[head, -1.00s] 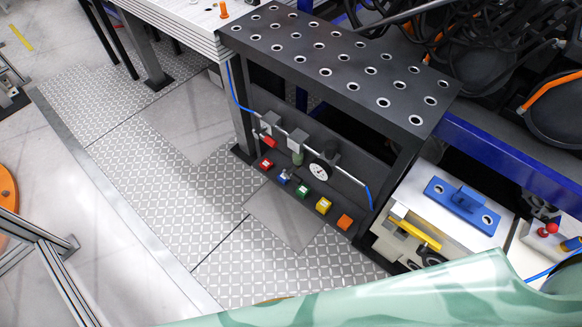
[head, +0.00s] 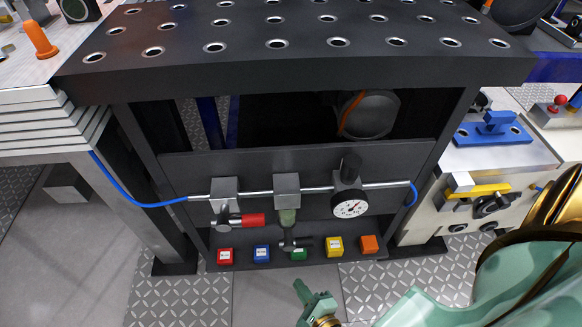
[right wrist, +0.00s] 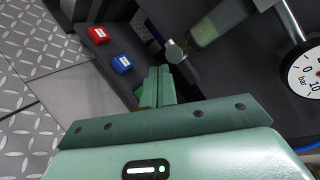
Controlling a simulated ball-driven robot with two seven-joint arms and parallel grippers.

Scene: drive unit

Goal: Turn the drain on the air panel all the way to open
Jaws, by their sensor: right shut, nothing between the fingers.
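The air panel (head: 400,205) is a dark board under a perforated black table, with a metal pipe along it. A small grey drain handle (head: 290,244) sits under the green filter bowl (head: 287,217); its exact angle is hard to tell. In the right wrist view, the bowl (right wrist: 208,22) and the grey drain parts (right wrist: 176,52) are just beyond the fingers. My right gripper (head: 301,289) is shut and empty, low in front of the panel and below the drain. In the right wrist view, the fingers (right wrist: 156,86) appear together; contact with the drain cannot be told. My left gripper is out of view.
A red-handled valve (head: 240,220) is left of the bowl, and a round gauge (head: 350,204) is right of it. Several coloured blocks, including a red one (head: 225,256) and an orange one (head: 369,244), line the shelf below. The floor in front is open.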

